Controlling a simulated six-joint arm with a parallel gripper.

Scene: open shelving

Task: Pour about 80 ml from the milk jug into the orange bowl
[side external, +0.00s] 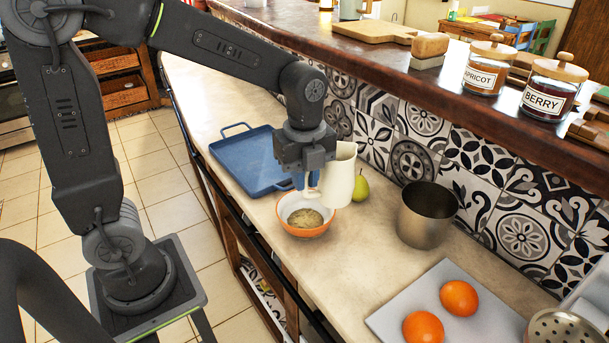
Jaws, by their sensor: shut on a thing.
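The milk jug (339,178) is cream-coloured and hangs in my gripper (308,183), just above and to the right of the orange bowl. It looks roughly upright with a slight tilt; its contents are hidden. My gripper is shut on the jug at its left side, where the handle is mostly hidden. The orange bowl (309,232) stands on the counter, white inside, with a beige-brown content in its bottom. The jug's lower edge overlaps the bowl's right rim in the picture, and I cannot tell whether they touch.
A blue tray (240,152) lies behind the bowl to the left. A green pear (361,188) sits behind the jug. A metal pot (424,222) stands to the right. Oranges (459,298) lie on a pale board (385,318). Jars (549,92) stand on the raised shelf.

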